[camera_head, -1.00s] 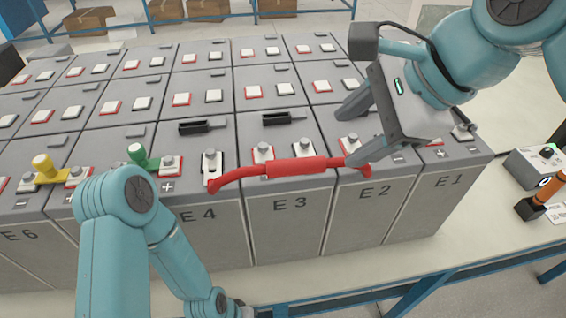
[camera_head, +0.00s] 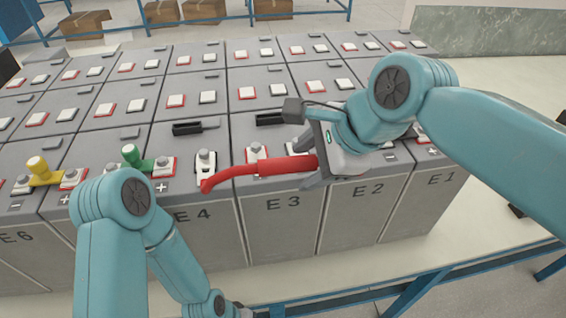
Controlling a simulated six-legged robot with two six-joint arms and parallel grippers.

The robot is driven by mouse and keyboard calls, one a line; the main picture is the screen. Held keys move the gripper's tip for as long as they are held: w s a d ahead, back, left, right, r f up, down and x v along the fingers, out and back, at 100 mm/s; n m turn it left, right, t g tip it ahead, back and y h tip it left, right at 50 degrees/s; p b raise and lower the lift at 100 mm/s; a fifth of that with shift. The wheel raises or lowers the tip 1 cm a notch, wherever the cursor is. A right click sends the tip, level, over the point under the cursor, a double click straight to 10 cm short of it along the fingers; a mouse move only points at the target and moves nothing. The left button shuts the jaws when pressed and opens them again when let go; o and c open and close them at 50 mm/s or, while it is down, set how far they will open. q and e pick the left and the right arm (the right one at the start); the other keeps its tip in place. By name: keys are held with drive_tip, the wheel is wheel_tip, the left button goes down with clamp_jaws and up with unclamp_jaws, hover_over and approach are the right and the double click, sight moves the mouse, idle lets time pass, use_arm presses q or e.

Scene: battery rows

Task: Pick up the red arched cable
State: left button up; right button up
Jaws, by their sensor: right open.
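The red arched cable (camera_head: 262,168) lies along the front of the battery rows, across the tops of E4 and E3. Its left end is at a terminal on E4, and its right part is hidden behind my right gripper. My right gripper (camera_head: 303,164) is open at the right part of the cable's thick middle. One finger shows on the far side of the cable and one on the near side. I cannot tell whether they touch it.
Grey batteries (camera_head: 290,228) with red and white terminals stand in rows on a table. A green-knobbed connector (camera_head: 131,154) and a yellow-knobbed one (camera_head: 40,168) sit left of the cable. Black-handled pieces (camera_head: 187,128) lie behind it. The table (camera_head: 450,245) is bare at front right.

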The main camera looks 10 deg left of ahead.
drive_tip(key=shift+s, duration=0.1)
drive_tip(key=c, duration=0.4)
drive_tip(key=shift+s+a+r, duration=0.1)
drive_tip(key=shift+s+r, duration=0.05)
clamp_jaws()
drive_tip(key=shift+w, duration=0.2)
drive_tip(key=shift+r, duration=0.1)
